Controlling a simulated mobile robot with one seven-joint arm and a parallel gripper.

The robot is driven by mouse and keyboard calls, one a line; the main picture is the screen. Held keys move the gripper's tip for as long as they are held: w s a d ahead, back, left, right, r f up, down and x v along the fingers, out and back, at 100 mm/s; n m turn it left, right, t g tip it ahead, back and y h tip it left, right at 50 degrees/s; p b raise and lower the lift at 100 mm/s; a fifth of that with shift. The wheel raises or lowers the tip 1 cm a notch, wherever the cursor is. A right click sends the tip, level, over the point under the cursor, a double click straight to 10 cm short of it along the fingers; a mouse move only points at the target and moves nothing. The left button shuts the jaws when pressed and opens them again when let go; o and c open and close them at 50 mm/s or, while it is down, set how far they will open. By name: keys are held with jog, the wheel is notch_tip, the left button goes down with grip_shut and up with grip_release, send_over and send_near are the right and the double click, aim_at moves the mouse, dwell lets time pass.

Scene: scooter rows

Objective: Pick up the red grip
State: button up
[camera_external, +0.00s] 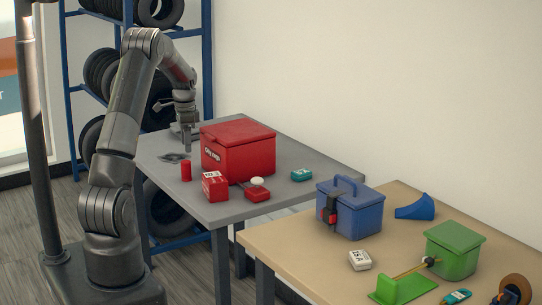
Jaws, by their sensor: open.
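A small red cylinder, which looks like the red grip (186,171), stands upright on the grey table (300,192) near its left edge. My gripper (186,143) is open, pointing down above the back left of the table. In the picture it is just above the red grip, and the two look apart. I cannot tell how far behind the grip the fingers are. Nothing shows between the fingers.
A large red lidded box (238,152) stands close right of my gripper. A small red labelled box (215,185), a white-topped button (257,188) and a teal box (302,175) are nearby. A tan table (300,250) holds a blue case (350,210) and green box (455,252).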

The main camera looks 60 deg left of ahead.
aim_at(187, 161)
jog(key=f, duration=0.9)
jog(key=shift+s+d+f, duration=0.2)
jog(key=shift+d+f, duration=0.1)
jog(key=shift+f, duration=0.05)
jog(key=shift+c, duration=0.6)
jog(key=c, duration=0.9)
jog(key=shift+r, duration=0.15)
jog(key=shift+c, duration=0.2)
